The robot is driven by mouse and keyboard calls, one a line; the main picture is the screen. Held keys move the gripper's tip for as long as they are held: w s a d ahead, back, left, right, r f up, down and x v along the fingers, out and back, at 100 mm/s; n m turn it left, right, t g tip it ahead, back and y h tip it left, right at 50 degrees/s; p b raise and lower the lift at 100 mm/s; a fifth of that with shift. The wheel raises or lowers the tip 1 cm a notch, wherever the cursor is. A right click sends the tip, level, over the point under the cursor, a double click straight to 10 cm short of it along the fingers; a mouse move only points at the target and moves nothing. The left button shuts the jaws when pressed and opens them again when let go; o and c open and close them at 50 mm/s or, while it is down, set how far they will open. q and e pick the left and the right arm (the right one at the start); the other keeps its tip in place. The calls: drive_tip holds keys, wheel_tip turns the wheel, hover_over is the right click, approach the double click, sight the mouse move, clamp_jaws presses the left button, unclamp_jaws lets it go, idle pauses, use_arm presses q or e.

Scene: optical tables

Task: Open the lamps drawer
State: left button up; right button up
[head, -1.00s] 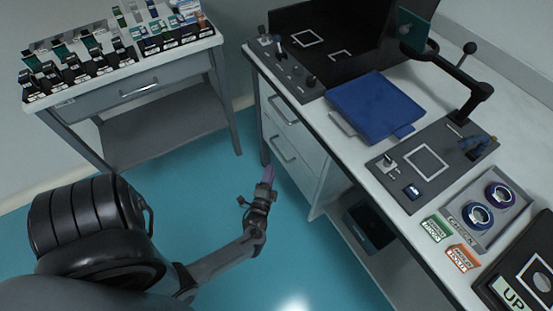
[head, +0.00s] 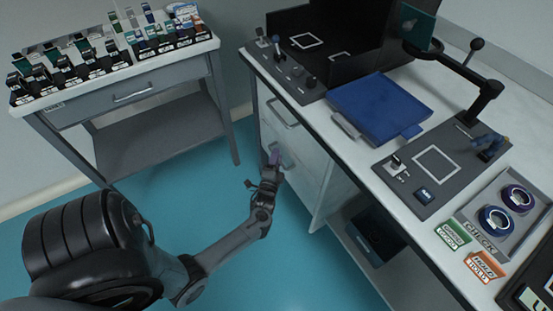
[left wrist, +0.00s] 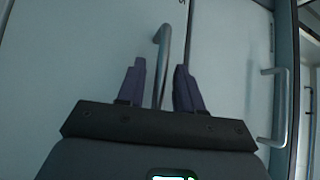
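Two pale drawers sit under the right-hand table. The upper drawer's bar handle (head: 283,113) shows clear of my arm in the head view. My left gripper (head: 274,157) is at the lower drawer's handle, which it largely hides there. In the left wrist view that lower handle (left wrist: 164,50) runs between the two purple fingers of my left gripper (left wrist: 159,82). The fingers are open, with a gap on each side of the bar. Another handle (left wrist: 272,105) shows at the right of that view. Both drawers look closed. I can read no drawer label. My right gripper is out of view.
A second table with a closed drawer (head: 133,93) stands at the left, carrying several small labelled items. The right-hand table holds a blue tray (head: 378,106) and equipment. A dark bin (head: 373,235) sits on its lower shelf. Blue floor is clear between the tables.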

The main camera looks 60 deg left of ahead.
use_arm(q)
drive_tip(key=shift+w+a, duration=0.15)
drive_tip(key=shift+a, duration=0.05)
drive_tip(key=shift+c, duration=0.4)
clamp_jaws()
